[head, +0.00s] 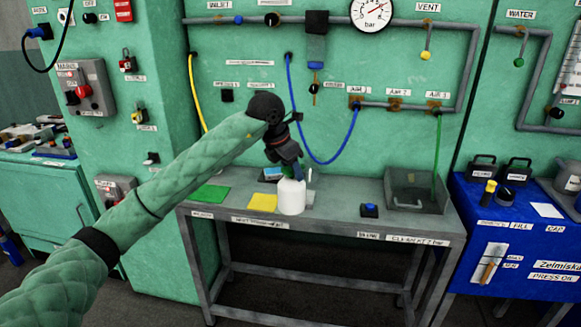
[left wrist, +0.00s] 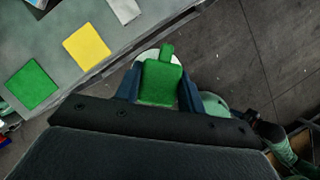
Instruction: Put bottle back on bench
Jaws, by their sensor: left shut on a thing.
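My left gripper (head: 291,172) is shut on a white bottle (head: 291,198) with a green top. In the left wrist view the green top (left wrist: 160,80) sits between the blue fingers, with a little of the white body showing around it. In the head view the bottle hangs upright, overlapping the front edge of the grey bench (head: 335,198). From the wrist, the bottle appears just outside the bench edge (left wrist: 120,55), over the floor.
A green sheet (head: 210,194) and a yellow sheet (head: 262,202) lie on the bench's left part. A blue button box (head: 369,210) and a grey tray (head: 418,205) stand to the right. A blue cabinet (head: 530,265) stands at right.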

